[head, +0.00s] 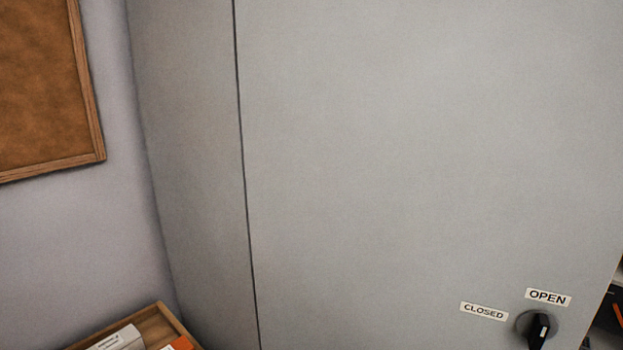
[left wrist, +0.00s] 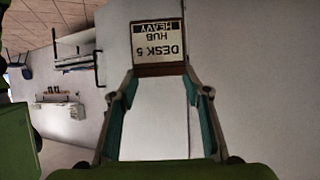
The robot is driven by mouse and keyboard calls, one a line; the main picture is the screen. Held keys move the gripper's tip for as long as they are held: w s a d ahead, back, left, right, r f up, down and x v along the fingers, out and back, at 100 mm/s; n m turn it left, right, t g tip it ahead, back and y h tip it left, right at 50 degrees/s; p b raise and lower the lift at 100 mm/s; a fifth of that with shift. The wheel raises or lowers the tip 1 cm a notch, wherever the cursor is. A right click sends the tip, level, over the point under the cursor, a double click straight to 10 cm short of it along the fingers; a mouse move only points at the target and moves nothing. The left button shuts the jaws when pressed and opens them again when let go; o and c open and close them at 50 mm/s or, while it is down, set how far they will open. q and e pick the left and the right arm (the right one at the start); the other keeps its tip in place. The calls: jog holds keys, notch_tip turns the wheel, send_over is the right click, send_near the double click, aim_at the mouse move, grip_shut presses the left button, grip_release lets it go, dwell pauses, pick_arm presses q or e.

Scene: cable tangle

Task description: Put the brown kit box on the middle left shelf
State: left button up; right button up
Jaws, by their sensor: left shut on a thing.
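In the left wrist view my left gripper (left wrist: 160,78) is shut on a brown box (left wrist: 158,70) at its fingertips. The box has a white label reading "DESK 5 HUB" and "HEAVY", upside down in this view. Whether it is the kit box the task names I cannot tell from the label. The head view shows neither gripper and not the box. No middle left shelf can be made out in either view. My right gripper is in neither view.
A large grey cabinet front (head: 400,150) fills the head view, with a black knob (head: 538,328) beside "OPEN" and "CLOSED" labels. A wooden tray (head: 165,312) with small boxes is at lower left. A cork board (head: 40,90) hangs on the wall. Dark shelving shows at the right edge.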

pick_arm(q)
jog(key=d+f+t, duration=0.1)
jog(key=d, duration=0.7)
jog(key=shift+f+n+y+b, duration=0.2)
jog(key=shift+n+y+b, duration=0.1)
jog(key=shift+n+b, duration=0.15)
jog(key=shift+d, duration=0.1)
jog(key=shift+r, duration=0.15)
jog(key=shift+d, duration=0.1)
